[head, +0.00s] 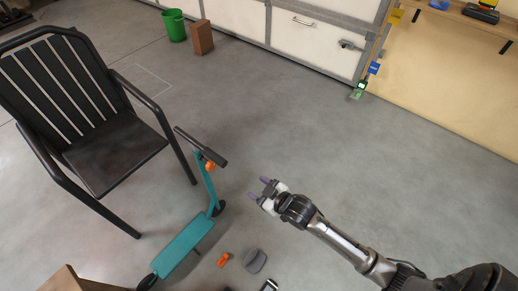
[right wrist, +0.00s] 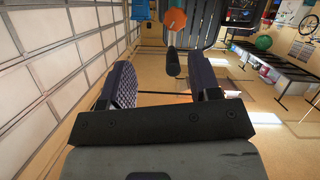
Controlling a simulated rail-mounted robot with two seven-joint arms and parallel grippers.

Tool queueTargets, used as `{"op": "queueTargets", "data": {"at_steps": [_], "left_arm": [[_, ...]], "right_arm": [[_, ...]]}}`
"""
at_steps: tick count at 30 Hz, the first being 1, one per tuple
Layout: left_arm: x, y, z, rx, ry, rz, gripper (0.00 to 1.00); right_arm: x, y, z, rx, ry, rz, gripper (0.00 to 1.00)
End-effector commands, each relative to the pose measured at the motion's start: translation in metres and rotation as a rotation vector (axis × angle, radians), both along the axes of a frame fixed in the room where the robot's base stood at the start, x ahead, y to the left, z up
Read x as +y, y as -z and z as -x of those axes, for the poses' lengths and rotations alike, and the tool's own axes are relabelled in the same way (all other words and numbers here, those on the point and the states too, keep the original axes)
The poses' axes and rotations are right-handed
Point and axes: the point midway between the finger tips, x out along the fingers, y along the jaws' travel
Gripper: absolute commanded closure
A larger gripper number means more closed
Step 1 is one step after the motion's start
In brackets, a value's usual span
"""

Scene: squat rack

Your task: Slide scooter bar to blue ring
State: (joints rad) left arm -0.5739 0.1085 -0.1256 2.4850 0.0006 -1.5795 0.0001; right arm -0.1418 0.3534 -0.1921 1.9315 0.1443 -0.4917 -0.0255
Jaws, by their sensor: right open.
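The teal scooter (head: 185,246) stands on the floor, its black handlebar (head: 201,147) slanting across the top of its stem. An orange part (head: 209,166) sits just below the bar. My right gripper (head: 264,189) is open and empty, to the right of the stem and apart from it. In the right wrist view, the end of the black bar (right wrist: 173,63) shows ahead, in line with the gap between the open fingers (right wrist: 163,88); the orange part (right wrist: 174,19) is above it. I cannot make out a blue ring. My left gripper is not in view.
A black slatted chair (head: 115,158) stands close left of the scooter. A small orange object (head: 223,259) and a grey object (head: 254,260) lie on the floor nearby. A green bucket (head: 174,25) and a brown box (head: 201,37) stand far back. Floor to the right is clear.

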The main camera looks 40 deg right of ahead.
Motion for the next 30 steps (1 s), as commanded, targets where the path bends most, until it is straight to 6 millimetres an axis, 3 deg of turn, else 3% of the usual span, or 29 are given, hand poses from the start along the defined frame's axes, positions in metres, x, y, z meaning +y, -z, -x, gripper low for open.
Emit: {"op": "queueTargets", "data": {"at_steps": [6,14,30], "left_arm": [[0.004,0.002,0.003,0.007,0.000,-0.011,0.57],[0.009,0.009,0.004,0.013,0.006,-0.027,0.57],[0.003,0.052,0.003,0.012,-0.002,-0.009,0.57]], "right_arm": [[0.010,-0.035,-0.007,-0.240,-0.047,-0.077,0.43],[0.014,-0.050,-0.015,-0.338,-0.064,-0.097,0.43],[0.040,-0.048,-0.104,-0.337,-0.066,-0.095,0.43]]}}
